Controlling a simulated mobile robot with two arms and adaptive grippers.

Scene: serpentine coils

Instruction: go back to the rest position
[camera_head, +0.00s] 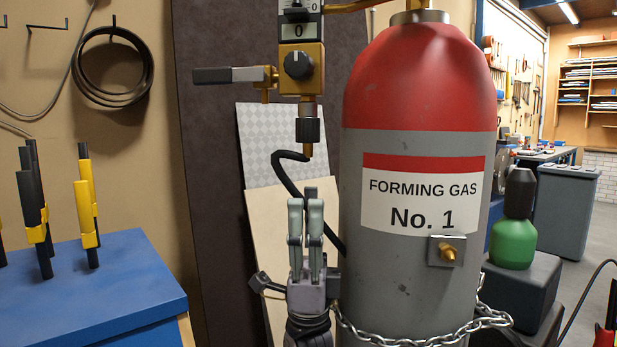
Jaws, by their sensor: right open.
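My right gripper (306,206) shows at the lower middle with its fingers pointing up. It is open and I see nothing between its fingers. It stands just left of the grey and red gas cylinder (415,270), whose label reads "FORMING GAS No. 1". Above the gripper hangs a brass regulator (300,65) with a grey lever and a black hose (284,172). The hose runs down behind the gripper; I cannot tell how far apart they are. My left gripper is not in view.
A chain (430,338) crosses the cylinder's lower part. A blue bench (100,285) with upright black and yellow tools (85,210) stands at the left. A green bottle (513,243) stands on a dark box at the right. A coiled hose (112,68) hangs on the wall.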

